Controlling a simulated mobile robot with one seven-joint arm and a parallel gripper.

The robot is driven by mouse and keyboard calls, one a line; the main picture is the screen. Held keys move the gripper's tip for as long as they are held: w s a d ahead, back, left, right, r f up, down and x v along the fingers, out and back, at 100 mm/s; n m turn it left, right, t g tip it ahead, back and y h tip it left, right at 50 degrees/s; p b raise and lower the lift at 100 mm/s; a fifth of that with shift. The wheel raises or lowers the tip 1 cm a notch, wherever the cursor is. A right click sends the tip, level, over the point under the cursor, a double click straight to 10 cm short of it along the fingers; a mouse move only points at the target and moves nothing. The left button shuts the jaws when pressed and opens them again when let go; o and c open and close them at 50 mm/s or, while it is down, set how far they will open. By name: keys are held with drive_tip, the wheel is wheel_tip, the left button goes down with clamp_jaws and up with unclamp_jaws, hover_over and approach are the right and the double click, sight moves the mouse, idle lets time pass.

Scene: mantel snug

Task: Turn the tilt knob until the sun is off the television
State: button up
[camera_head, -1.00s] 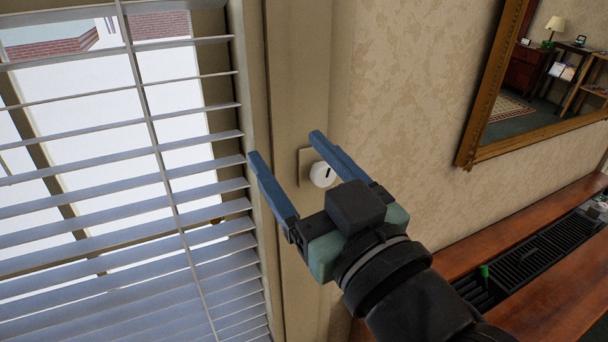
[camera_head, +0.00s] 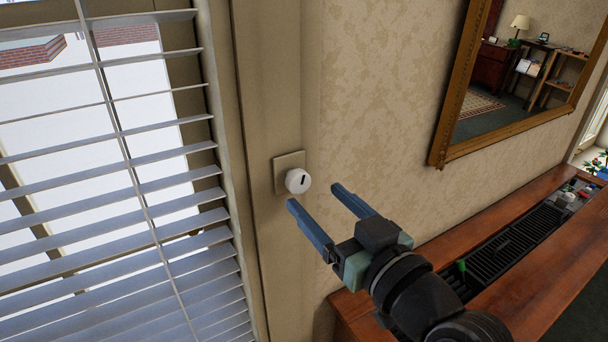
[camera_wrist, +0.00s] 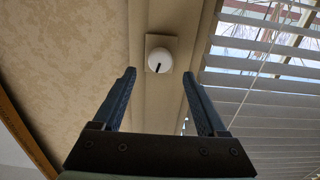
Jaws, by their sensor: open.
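The tilt knob (camera_head: 298,181) is a round white knob with a dark mark, on a beige square plate on the window frame. In the wrist view the knob (camera_wrist: 159,60) sits beyond the fingertips, between their lines. My gripper (camera_head: 312,194) is open and empty, its blue fingers apart from the knob, to its right and below. The wrist view shows both fingers of my gripper (camera_wrist: 158,72) spread. The window blind (camera_head: 120,190) has white slats that stand open, with bright outdoors between them. The television is not in view.
A gold-framed mirror (camera_head: 436,150) hangs on the patterned wall at right. Below it runs a wooden shelf (camera_head: 550,190) with a black grille (camera_head: 520,236) and a small green item (camera_head: 461,266). The wall between knob and mirror is clear.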

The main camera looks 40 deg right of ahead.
sight(301, 183)
drive_tip(key=p+x, duration=0.1)
drive_tip(key=x, duration=0.4)
drive_tip(key=shift+w, duration=0.1)
clamp_jaws()
